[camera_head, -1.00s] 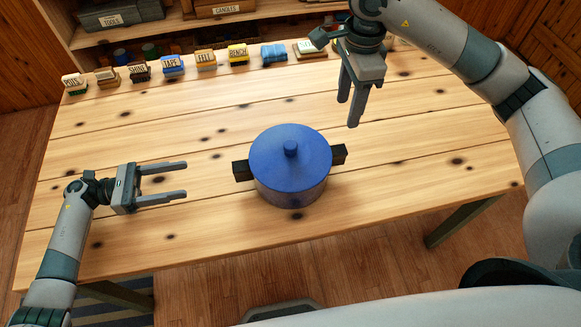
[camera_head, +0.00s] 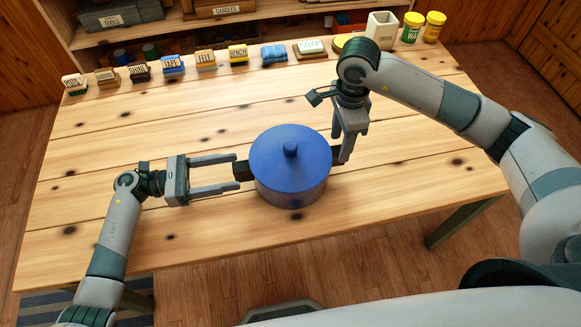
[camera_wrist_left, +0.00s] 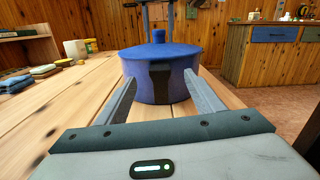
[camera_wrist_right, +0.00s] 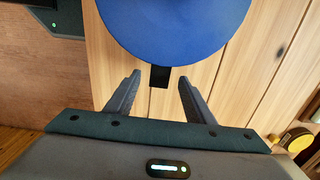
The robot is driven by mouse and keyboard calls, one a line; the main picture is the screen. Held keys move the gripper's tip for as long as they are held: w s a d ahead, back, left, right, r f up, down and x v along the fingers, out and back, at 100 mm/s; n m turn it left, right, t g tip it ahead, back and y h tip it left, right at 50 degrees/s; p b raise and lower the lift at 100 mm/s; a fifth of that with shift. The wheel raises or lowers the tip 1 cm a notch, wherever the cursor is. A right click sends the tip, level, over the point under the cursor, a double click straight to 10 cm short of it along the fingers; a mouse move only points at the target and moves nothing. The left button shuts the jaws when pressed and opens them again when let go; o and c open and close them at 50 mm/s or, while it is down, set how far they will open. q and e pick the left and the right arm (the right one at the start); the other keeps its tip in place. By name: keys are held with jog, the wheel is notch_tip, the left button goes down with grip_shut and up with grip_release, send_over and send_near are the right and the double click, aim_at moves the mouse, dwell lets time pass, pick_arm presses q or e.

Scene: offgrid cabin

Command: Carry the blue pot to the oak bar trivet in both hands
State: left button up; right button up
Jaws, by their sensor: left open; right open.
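The blue pot (camera_head: 290,180), lidded with a round knob, stands upright on the plank table. Its dark left handle (camera_head: 243,171) lies between the spread fingers of my open left gripper (camera_head: 236,173); the handle (camera_wrist_left: 160,76) also shows between them in the left wrist view. My right gripper (camera_head: 340,148) is open and points down at the pot's right handle, which it partly hides. In the right wrist view that handle (camera_wrist_right: 160,76) sits between and just beyond the fingertips. I cannot make out an oak bar trivet in any view.
Several labelled small blocks (camera_head: 205,61) line the table's back edge. A white container (camera_head: 381,29) and yellow-lidded jars (camera_head: 411,28) stand at the back right. The table (camera_head: 130,150) is clear left of the pot and in front of it.

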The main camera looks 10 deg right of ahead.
aim_at(243, 169)
pick_arm(q)
jog(key=shift+d, duration=2.2)
pick_arm(e)
jog(key=shift+f, duration=2.2)
pick_arm(q)
jog(key=shift+c, duration=0.2)
pick_arm(e)
jog(key=shift+c, duration=0.2)
pick_arm(q)
jog(key=c, duration=1)
pick_arm(e)
jog(key=c, duration=1)
pick_arm(q)
grip_shut()
pick_arm(e)
grip_shut()
jog(key=shift+a+r, duration=0.1)
